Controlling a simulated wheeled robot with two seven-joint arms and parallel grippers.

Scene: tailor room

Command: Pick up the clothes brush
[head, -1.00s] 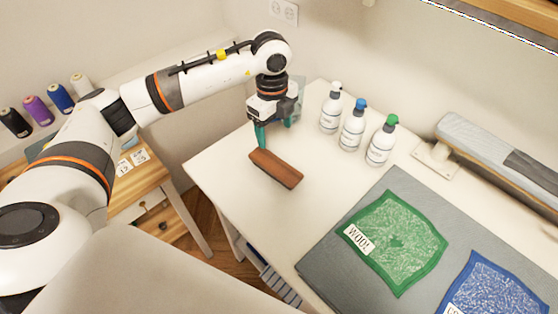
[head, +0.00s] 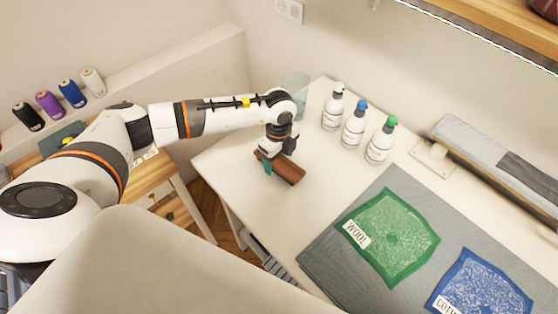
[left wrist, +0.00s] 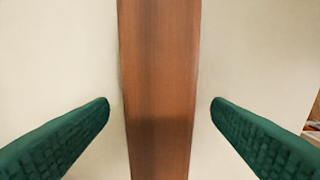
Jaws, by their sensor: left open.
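The clothes brush (head: 287,170) is a brown wooden block lying on the white table in the head view. My left gripper (head: 268,162) is over it, partly covering its far end. In the left wrist view the brush (left wrist: 158,70) runs from the top edge to the bottom edge between the two green fingers of my left gripper (left wrist: 160,105). The gripper is open, with a gap between each finger and the brush's side. Any bristles are hidden. My right gripper is not in view.
Three white bottles with white, blue and green tops (head: 353,125) stand behind and right of the brush. A grey mat (head: 330,245) with green (head: 392,235) and blue (head: 480,285) fabric swatches lies to the right. The table (head: 245,190) is clear around the brush.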

